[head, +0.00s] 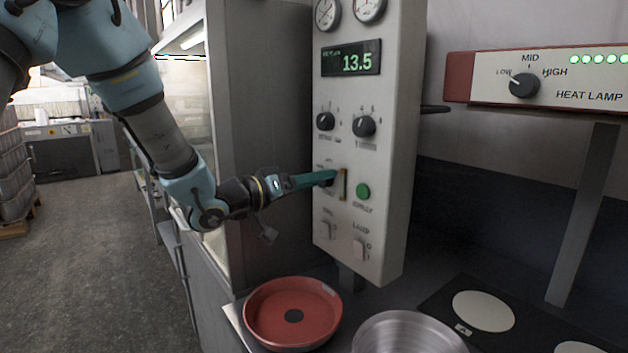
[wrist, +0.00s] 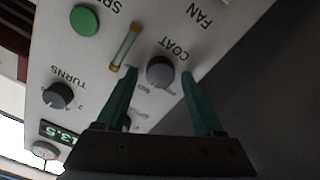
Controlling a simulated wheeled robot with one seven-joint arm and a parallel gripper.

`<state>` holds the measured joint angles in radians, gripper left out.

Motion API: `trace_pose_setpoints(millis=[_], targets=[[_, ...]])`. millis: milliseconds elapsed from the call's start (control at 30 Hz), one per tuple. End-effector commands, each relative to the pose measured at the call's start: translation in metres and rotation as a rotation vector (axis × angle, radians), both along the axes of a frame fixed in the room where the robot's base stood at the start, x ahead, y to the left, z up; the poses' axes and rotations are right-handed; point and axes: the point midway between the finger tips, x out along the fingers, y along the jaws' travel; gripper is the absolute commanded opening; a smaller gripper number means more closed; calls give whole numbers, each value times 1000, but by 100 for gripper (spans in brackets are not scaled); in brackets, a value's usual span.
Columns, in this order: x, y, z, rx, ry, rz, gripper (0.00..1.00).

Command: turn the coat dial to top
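The coat dial (wrist: 160,71) is a dark round knob on the white control panel, beside its COAT label in the wrist view, which shows the panel turned over. Its pointer direction is hard to make out. My gripper (wrist: 159,73) has green fingers spread on either side of the dial, with a visible gap at each side. In the head view my gripper (head: 327,177) reaches the panel from the left and mostly covers the dial.
The green button (head: 363,191) and a yellow-ended glass tube (head: 342,185) are close to the dial. Two more dials (head: 364,126) sit above, with switches (head: 360,249) below. A red pan (head: 267,321) and a metal pan (head: 409,335) stand under the panel.

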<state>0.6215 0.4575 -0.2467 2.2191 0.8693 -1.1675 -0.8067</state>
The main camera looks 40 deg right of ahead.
Motion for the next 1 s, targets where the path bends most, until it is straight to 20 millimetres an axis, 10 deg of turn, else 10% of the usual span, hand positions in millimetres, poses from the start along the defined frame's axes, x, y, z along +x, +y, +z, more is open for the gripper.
trace_pose_setpoints(millis=[600,1000], targets=[[0,0,0,0,0,0,0],[0,0,-2,-2,-48,1,0]])
